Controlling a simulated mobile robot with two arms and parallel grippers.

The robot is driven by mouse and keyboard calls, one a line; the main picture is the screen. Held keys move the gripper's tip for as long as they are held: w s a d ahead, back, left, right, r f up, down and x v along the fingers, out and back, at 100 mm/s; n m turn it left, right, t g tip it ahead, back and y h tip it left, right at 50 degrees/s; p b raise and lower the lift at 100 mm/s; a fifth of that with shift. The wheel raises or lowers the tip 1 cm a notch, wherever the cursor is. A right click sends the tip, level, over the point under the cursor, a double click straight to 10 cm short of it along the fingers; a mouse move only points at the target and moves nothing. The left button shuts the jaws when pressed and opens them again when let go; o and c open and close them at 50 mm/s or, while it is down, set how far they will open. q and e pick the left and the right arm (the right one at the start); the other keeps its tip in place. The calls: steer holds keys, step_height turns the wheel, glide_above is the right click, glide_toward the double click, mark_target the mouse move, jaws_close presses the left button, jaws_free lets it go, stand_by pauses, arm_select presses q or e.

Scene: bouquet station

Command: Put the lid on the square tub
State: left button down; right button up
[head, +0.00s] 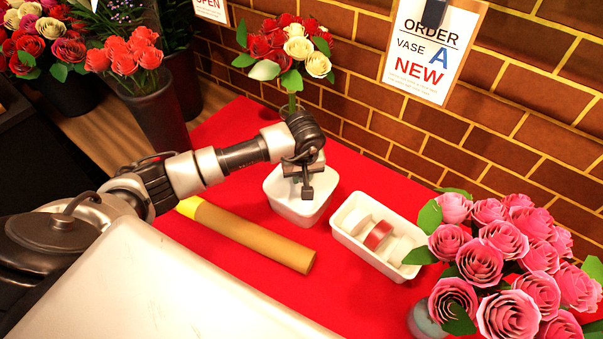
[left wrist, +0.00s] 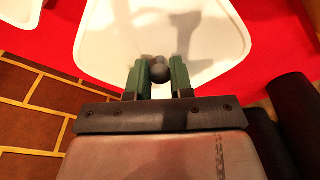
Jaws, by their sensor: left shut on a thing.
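The white square tub (head: 298,212) stands on the red cloth near the middle of the head view. My left gripper (head: 307,190) is above it, pointing down. In the left wrist view the same gripper (left wrist: 158,74) is shut on a small dark round knob (left wrist: 158,69). The knob is on a white square lid with rounded corners (left wrist: 115,40), which fills the top of that view. In the head view the lid appears at the tub's top; my gripper hides part of it, and I cannot tell whether it is seated. My right gripper is not in view.
A white tray (head: 340,232) with a red roll (head: 378,235) lies right of the tub. A brown paper roll (head: 250,237) lies to its left. A vase of mixed roses (head: 290,50) stands behind, near the brick wall (head: 450,140). Pink roses (head: 510,260) fill the front right.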

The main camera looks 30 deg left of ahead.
arm_select(q)
steer(key=shift+f+b, duration=0.2)
steer(key=shift+b, duration=0.4)
stand_by(1.0)
stand_by(0.3)
steer(key=shift+c, duration=2.2)
jaws_free()
steer(key=shift+r, duration=0.1)
steer(key=shift+r+p, duration=1.95)
steer(key=shift+r, duration=1.5)
jaws_close()
